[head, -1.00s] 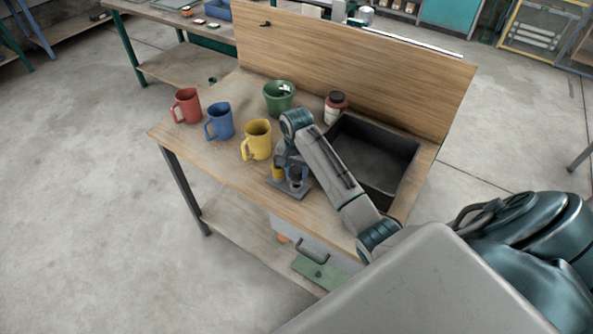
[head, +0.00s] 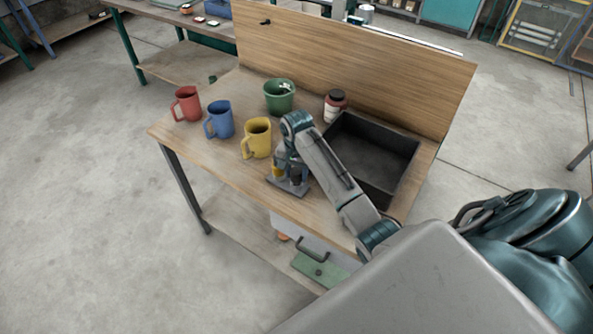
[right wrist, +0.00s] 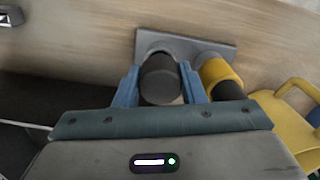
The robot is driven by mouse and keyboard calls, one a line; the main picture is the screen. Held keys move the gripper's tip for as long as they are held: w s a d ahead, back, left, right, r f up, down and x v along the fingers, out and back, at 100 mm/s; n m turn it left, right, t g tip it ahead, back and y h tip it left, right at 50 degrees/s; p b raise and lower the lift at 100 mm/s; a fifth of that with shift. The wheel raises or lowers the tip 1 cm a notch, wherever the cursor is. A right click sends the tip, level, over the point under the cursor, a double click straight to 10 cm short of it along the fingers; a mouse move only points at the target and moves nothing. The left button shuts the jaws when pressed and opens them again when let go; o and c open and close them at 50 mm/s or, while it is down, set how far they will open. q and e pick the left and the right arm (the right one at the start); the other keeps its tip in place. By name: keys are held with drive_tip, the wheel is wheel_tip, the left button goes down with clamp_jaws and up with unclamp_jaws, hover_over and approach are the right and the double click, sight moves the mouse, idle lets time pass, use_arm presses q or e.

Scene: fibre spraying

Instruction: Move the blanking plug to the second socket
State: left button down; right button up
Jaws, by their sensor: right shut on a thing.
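A dark round cylinder, which looks like the blanking plug (right wrist: 158,82), is between the two blue fingers of my right gripper (right wrist: 160,88) in the right wrist view. The gripper is shut on it. It stands over the left end of a grey socket plate (right wrist: 187,43); I cannot tell whether it is seated or lifted. A yellow piece with a dark end (right wrist: 216,74) stands at the plate's other end, close beside the right finger. In the head view my right gripper (head: 293,172) is at the socket plate (head: 290,187) near the table's front edge. My left gripper is not in view.
A yellow mug (head: 259,140) is close left of my arm, with blue (head: 221,121) and red (head: 188,105) mugs beyond. A green pot (head: 279,98), a lidded jar (head: 334,107) and a black tray (head: 366,160) stand behind and right. A wooden backboard (head: 350,65) closes the rear.

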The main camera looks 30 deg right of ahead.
drive_tip(key=shift+f, duration=0.85)
drive_tip(key=o, duration=1.1)
drive_tip(key=shift+r, duration=0.1)
